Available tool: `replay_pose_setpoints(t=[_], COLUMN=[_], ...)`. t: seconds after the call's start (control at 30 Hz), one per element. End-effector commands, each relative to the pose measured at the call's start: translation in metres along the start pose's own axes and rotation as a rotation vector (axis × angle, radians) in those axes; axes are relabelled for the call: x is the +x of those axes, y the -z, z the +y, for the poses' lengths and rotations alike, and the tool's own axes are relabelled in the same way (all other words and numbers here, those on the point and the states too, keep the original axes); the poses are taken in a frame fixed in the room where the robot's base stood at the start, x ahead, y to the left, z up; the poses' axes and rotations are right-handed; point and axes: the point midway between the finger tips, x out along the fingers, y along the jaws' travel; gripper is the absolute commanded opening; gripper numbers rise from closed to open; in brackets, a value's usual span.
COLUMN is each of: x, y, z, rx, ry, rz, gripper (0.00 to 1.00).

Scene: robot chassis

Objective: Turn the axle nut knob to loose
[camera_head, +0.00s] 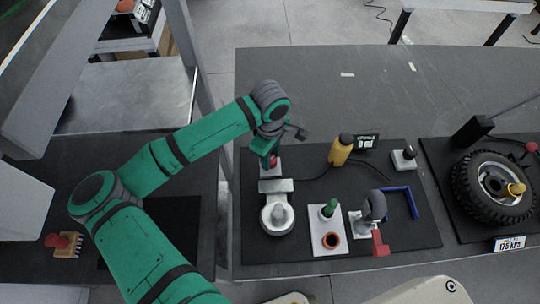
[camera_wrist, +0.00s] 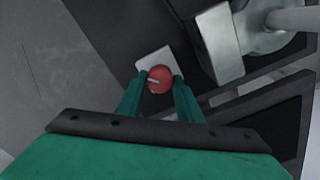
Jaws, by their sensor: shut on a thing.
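A red knob (camera_wrist: 159,75) with a pale pointer line stands on a small white square plate (camera_wrist: 151,58) in the wrist view. My gripper (camera_wrist: 159,82) is shut on this knob, with one green fingertip against each side. In the head view the red knob (camera_head: 274,162) shows partly below my gripper (camera_head: 268,160), at the left of the black mat. No label is readable that names it as the axle nut knob. The fingers partly hide the knob's sides.
A grey clamp-like fixture (camera_head: 277,205) stands close in front of the knob. A yellow bottle-shaped tool (camera_head: 341,150), a white plate with a green knob (camera_head: 329,210), blue bars (camera_head: 411,200) and a tyre (camera_head: 466,190) lie to the right. The table's back is clear.

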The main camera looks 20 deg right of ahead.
Motion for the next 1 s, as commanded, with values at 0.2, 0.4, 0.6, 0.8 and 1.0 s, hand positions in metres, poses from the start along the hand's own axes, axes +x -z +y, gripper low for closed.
replay_pose_setpoints(t=[0.2,0.4,0.6,0.8,1.0], x=[-0.0007,-0.0006,-0.0007,-0.0006,-0.0008], y=[0.0011,0.0011,0.0009,0.0006,0.0005], z=[-0.0015,-0.0016,-0.0014,-0.0014,-0.001], rx=[-0.204,-0.393,-0.565,-0.7,-0.787], ry=[0.004,0.004,0.003,0.003,0.002], rz=[0.004,0.005,0.005,0.004,0.003], gripper=[0.1,0.1,0.1,0.1,0.1])
